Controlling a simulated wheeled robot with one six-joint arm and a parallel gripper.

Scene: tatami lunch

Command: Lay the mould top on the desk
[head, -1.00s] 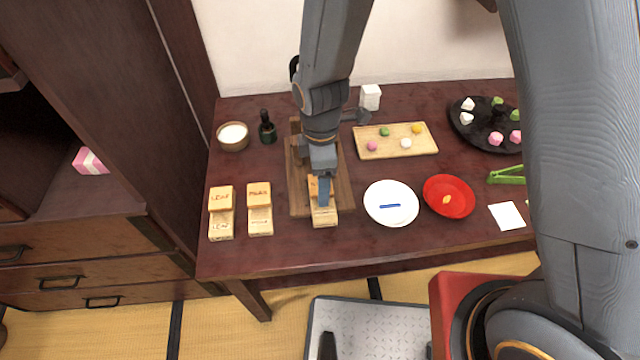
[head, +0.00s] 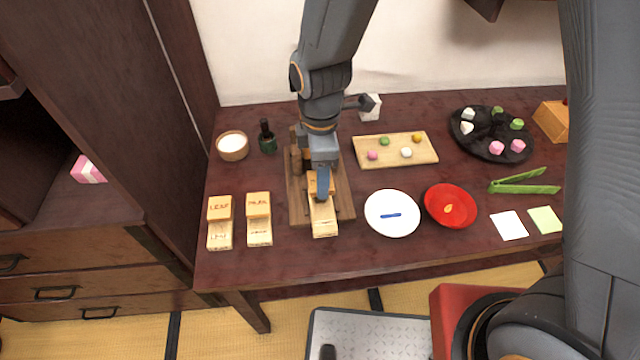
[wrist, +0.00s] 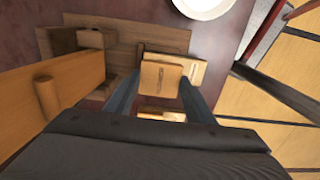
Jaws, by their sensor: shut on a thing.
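My gripper (head: 321,188) is shut on the wooden mould top (head: 312,184), an orange-tan block partly hidden by the finger in the head view. In the wrist view the mould top (wrist: 160,76) sits between the two fingers (wrist: 158,92). A paler mould base (head: 323,220) lies directly in front of and below it, at the front of the brown wooden board (head: 343,200). I cannot tell whether the top touches the base. The desk (head: 290,258) is dark red-brown wood.
Two other mould pairs, one marked LEAF (head: 219,208) and another (head: 258,205), stand to the left. A white plate (head: 390,228) and a red bowl (head: 462,218) stand to the right.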

